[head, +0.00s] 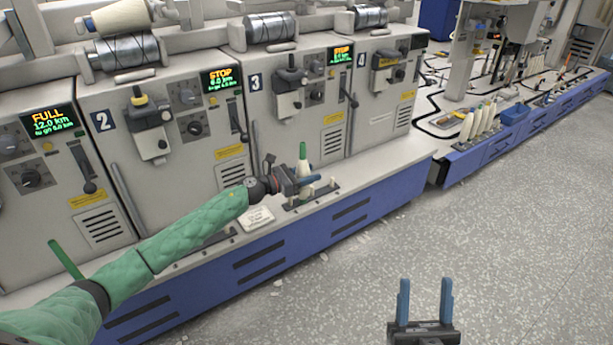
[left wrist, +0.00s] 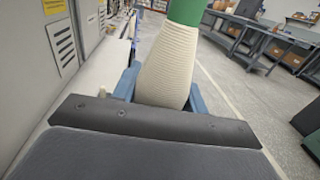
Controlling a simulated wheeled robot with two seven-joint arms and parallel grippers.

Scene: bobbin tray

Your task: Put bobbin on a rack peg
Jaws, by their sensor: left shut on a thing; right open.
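My left gripper (head: 312,182) is shut on a cream bobbin (head: 304,167) with a green top, at the ledge in front of machine 3. In the left wrist view the bobbin (left wrist: 165,75) stands nearly upright between the blue fingers. Below it is a dark rack strip (head: 322,195) with short pale pegs on the ledge. The bobbin's lower end is hidden by the gripper, so I cannot tell whether it touches a peg. My right gripper (head: 425,300) is open and empty above the floor at the lower right.
Machines with STOP and FULL displays (head: 222,80) stand behind the ledge (head: 385,158). A green tube (head: 66,259) sticks up behind my left arm. Several cream bobbins (head: 467,124) and a blue bin (head: 515,114) are on the far bench. The speckled floor (head: 500,220) is clear.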

